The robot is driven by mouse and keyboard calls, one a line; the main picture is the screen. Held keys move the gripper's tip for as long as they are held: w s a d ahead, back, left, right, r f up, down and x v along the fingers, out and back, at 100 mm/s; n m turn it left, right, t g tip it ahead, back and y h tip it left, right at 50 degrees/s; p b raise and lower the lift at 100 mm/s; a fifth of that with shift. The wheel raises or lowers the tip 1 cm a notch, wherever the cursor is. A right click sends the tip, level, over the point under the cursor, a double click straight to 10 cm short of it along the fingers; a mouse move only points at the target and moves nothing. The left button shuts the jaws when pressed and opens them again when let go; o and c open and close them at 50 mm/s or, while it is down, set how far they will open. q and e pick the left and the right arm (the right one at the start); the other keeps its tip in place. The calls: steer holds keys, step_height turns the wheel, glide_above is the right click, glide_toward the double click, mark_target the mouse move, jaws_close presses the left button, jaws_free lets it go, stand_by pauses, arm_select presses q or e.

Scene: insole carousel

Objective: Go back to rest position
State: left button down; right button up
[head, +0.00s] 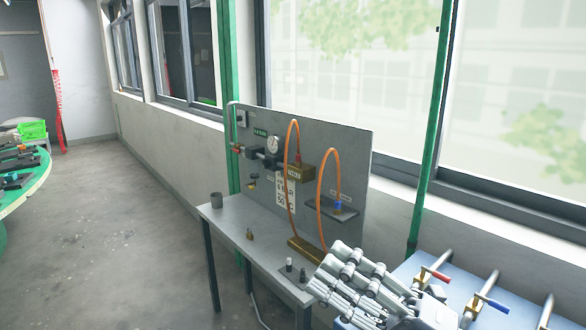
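My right gripper (332,268) is at the lower right of the head view, in front of the right end of the grey bench (235,226). Its jointed grey fingers point up and left. The fingers overlap in this view, so I cannot tell how far apart they are, and I see no object between them. My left gripper is not in view.
The bench carries a grey panel (345,155) with a gauge (273,145) and orange hoses (321,190). A green round table (38,180) is far left. Open floor lies between.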

steer(key=w+d+f+m+t+h, duration=0.25)
steer(key=d+m+t+h, duration=0.4)
steer(key=m, duration=0.35)
steer(key=w+d+f+m+t+h, duration=0.2)
steer(key=w+d+m+t+h, duration=0.3)
steer(key=m+h, duration=0.4)
steer(key=s+d+f+m+g+h, duration=0.25)
steer(key=d+f+m+g, duration=0.2)
steer(key=f, duration=0.55)
steer(key=s+d+f+m+g+h, duration=0.25)
steer(key=f+m+h, duration=0.2)
steer(key=f, duration=0.55)
steer(key=s+a+f+m+g+y, duration=0.2)
steer(key=s+a+f+g+y, duration=0.15)
steer(key=s+f+g, duration=1.1)
steer(key=s+f+t+h+b, duration=0.1)
steer(key=s+f, duration=0.2)
steer(key=f, duration=1.2)
steer(key=s+f+t+b, duration=0.1)
steer(key=s+f, duration=0.3)
steer(key=f, duration=1.2)
steer(key=s+d+f+g+b, duration=0.1)
steer(key=s+d+f, duration=0.1)
steer(key=s+f, duration=1.4)
steer(key=shift+s+d+f, duration=0.2)
steer(key=shift+d+f, duration=0.05)
steer(key=shift+f, duration=0.2)
